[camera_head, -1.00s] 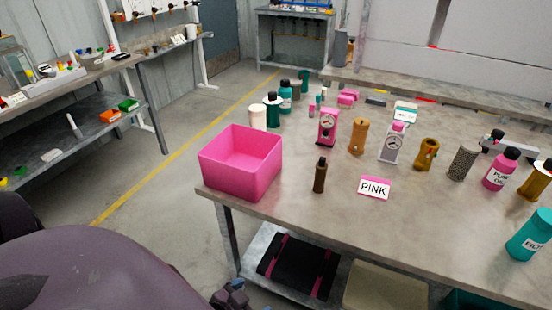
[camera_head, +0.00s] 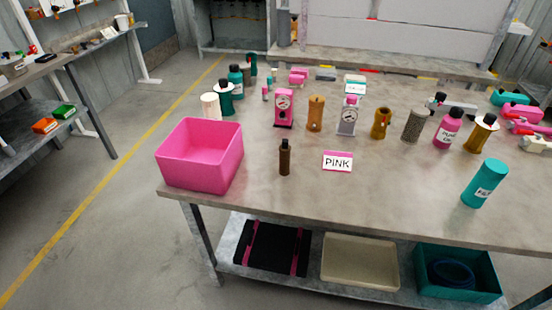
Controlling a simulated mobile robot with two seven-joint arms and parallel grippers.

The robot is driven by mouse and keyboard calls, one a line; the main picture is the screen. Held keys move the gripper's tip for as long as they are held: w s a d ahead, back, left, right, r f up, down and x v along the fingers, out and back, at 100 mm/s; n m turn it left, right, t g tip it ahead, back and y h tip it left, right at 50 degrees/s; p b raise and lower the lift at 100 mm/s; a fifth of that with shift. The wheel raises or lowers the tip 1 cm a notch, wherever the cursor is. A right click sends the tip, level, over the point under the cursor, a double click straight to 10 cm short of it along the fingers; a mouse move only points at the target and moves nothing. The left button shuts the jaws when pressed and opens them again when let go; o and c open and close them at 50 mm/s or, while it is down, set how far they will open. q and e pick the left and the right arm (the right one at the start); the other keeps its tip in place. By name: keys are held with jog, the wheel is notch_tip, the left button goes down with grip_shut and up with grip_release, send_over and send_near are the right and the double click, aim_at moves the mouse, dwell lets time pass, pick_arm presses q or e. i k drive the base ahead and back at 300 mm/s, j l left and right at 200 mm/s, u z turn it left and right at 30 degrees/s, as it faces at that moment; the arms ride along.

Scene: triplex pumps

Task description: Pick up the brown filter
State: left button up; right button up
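Several brown objects stand on the table (camera_head: 345,208), and I cannot tell for sure which is the brown filter. A small dark brown bottle-like cylinder (camera_head: 284,158) stands upright near the front, right of the pink bin. A golden-brown cylinder with a dark top (camera_head: 481,133) stands at the right. Neither of my grippers is in view.
A pink open bin (camera_head: 200,155) sits at the table's left corner. A PINK sign (camera_head: 338,161), a pink bottle (camera_head: 448,129) and a teal cylinder (camera_head: 484,184) share the tabletop. The front middle is mostly clear. The lower shelf holds a beige tray (camera_head: 360,262) and a teal crate (camera_head: 458,272).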

aim_at(285, 150)
jog(key=i+j+z, duration=0.15)
jog(key=j, duration=0.3)
jog(key=i+j+z, duration=0.15)
jog(key=j, duration=0.3)
jog(key=i+j+z, duration=0.15)
jog(key=j, duration=0.3)
jog(key=i+j+z, duration=0.2)
jog(key=j, duration=0.3)
jog(key=j+z, duration=0.15)
jog(key=j, duration=0.35)
